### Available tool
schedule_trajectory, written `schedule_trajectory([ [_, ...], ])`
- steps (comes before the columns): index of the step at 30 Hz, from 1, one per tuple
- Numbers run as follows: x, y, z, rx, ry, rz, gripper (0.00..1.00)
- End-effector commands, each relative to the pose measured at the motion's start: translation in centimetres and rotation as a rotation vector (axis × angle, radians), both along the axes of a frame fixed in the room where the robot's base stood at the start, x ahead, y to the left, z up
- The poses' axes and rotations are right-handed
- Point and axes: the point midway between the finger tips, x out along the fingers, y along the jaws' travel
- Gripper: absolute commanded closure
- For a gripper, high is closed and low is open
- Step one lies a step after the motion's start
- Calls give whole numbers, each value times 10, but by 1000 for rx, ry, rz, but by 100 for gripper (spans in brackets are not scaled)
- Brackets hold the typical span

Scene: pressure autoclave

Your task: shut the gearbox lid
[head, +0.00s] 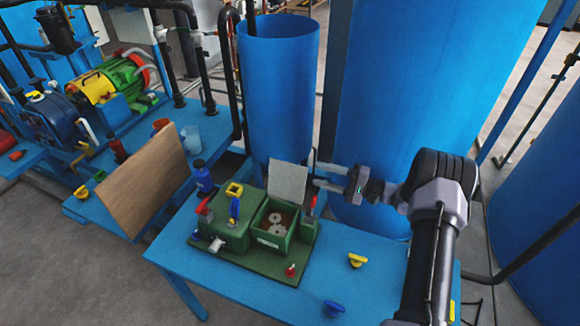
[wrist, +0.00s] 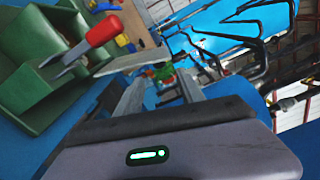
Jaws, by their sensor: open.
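The green gearbox (head: 273,226) sits on the blue table, its top open with pale round gears (head: 277,222) inside. Its light grey lid (head: 288,182) stands raised at the back edge, tilted slightly back. My gripper (head: 316,174) is open and empty, just right of the lid, with its fingers pointing left towards it. I cannot tell whether a finger touches the lid. In the wrist view the gearbox (wrist: 35,70) is at the upper left and a thin grey plate, probably the lid (wrist: 122,62), shows edge-on beyond my fingers.
A red-handled lever (head: 312,204) stands at the gearbox's right side, close below my gripper; its handle shows in the wrist view (wrist: 104,30). Blue tanks (head: 278,90) rise behind the table. A yellow knob (head: 357,260) and a blue knob (head: 333,308) lie on the table's otherwise clear right part.

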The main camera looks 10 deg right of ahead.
Motion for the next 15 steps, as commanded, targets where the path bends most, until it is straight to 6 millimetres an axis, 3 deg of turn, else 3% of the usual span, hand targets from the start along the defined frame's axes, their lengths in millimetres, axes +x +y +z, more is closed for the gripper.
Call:
schedule_trajectory([
  [9, 39, 61, -2, -2, 0, 5, 55],
  [15, 55, 84, -1, -3, 2, 4, 55],
])
